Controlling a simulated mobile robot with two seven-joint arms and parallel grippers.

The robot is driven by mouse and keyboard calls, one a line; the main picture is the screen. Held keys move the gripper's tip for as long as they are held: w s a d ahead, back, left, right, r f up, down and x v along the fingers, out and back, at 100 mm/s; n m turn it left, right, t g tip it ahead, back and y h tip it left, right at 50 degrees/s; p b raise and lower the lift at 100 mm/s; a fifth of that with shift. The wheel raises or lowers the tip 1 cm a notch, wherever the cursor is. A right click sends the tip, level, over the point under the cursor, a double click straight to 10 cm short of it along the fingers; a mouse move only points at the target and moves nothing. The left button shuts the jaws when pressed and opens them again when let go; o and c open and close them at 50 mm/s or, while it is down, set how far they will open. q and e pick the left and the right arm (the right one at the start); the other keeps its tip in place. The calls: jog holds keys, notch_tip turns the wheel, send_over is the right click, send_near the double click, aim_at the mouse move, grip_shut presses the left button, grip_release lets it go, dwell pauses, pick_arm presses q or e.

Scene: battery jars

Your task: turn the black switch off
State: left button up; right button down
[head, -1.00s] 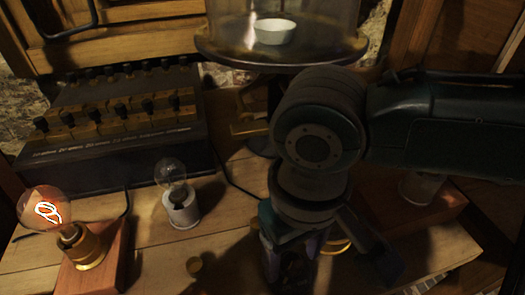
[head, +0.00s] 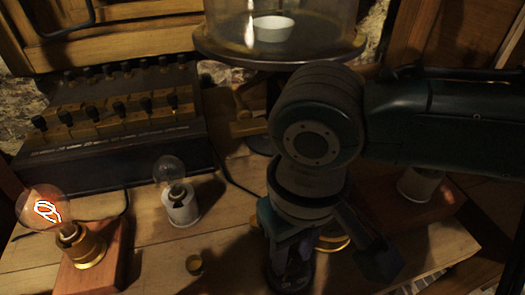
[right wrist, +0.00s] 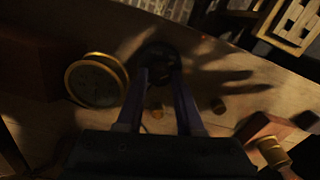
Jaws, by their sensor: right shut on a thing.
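The black switch (right wrist: 158,58) is a dark round piece at the fingertips in the right wrist view. My right gripper (right wrist: 160,78) is shut on it, one finger on each side. In the head view my right gripper (head: 291,268) points down to the table, and its own fingers and wrist mostly hide the switch. The lever position of the switch cannot be made out in the shadow. A bulb (head: 42,208) on a wooden block at the left has a glowing filament. My left gripper is not in view.
A brass-rimmed round gauge (right wrist: 97,80) stands close beside the gripper. An unlit bulb (head: 170,170) in a white socket and a small brass cap (head: 194,265) are to the left. A dark box with several knobs (head: 110,140) and a glass-domed stand (head: 280,50) are behind.

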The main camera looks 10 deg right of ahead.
jog(key=n+p, duration=0.2)
jog(key=n, duration=0.1)
jog(key=shift+r, duration=0.15)
jog(key=n+p, duration=0.2)
jog(key=n, duration=0.2)
jog(key=shift+n, duration=0.3)
jog(key=n+p, duration=0.1)
jog(key=n, duration=0.9)
jog(key=shift+n, duration=0.3)
jog(key=c, duration=0.5)
grip_release()
jog(key=shift+c, duration=0.2)
